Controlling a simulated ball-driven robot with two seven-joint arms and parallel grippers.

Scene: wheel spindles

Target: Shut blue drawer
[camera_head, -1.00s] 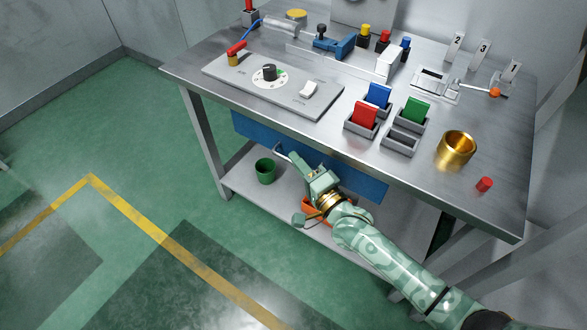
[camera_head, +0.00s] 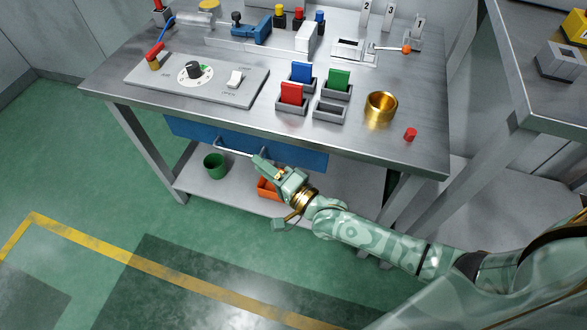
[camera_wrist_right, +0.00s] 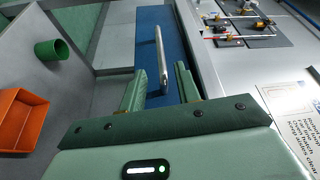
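The blue drawer (camera_head: 190,130) sits under the front edge of the metal workbench; its front also shows in the right wrist view (camera_wrist_right: 155,15). From the head view I cannot tell whether it stands slightly out. Its silver bar handle (camera_head: 233,149) runs along the front and also shows in the right wrist view (camera_wrist_right: 160,55). My right gripper (camera_head: 262,165) is at the right end of the handle. In the right wrist view its fingers (camera_wrist_right: 160,90) are apart, with the handle's near end between or just ahead of the tips, not clamped. My left gripper is not in view.
On the lower shelf stand a green cup (camera_head: 214,165) and an orange bin (camera_head: 267,188). Another table (camera_head: 530,60) stands at right. Floor in front is clear.

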